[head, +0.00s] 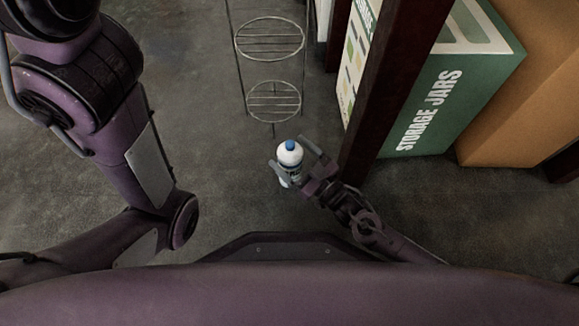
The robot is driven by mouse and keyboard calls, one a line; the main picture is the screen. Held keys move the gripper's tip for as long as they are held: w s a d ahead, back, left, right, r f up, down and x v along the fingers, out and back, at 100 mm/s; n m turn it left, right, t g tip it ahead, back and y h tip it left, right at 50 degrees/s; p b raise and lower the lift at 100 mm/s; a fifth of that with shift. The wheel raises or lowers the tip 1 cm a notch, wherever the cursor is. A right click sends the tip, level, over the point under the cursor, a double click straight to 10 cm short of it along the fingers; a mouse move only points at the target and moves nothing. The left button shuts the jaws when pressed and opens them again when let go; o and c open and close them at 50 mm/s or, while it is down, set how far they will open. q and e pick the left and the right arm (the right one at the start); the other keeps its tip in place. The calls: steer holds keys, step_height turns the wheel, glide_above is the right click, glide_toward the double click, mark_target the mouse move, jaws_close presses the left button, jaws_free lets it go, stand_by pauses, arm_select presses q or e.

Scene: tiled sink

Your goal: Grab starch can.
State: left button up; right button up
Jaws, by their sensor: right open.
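A white can with a blue cap (289,156), which looks like the starch can, is upright in front of my base, near the middle of the head view. My right gripper (293,160) reaches in from the lower right with its fingers open, one on each side of the can. Part of the can's lower body is hidden by the gripper. I cannot tell whether the fingers touch it. My left arm is at the left of the view; its gripper is not in view.
A round wire rack (270,40) stands beyond the can. A dark post (396,85) rises close to the right of my right gripper. A green "STORAGE JARS" box (455,95) and a brown cardboard box (525,110) are at the right. Grey floor (215,125) is clear left of the can.

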steer(key=shift+b+x, duration=0.55)
steer(key=shift+x, duration=0.85)
steer(key=shift+c, duration=0.4)
steer(key=c, duration=1.7)
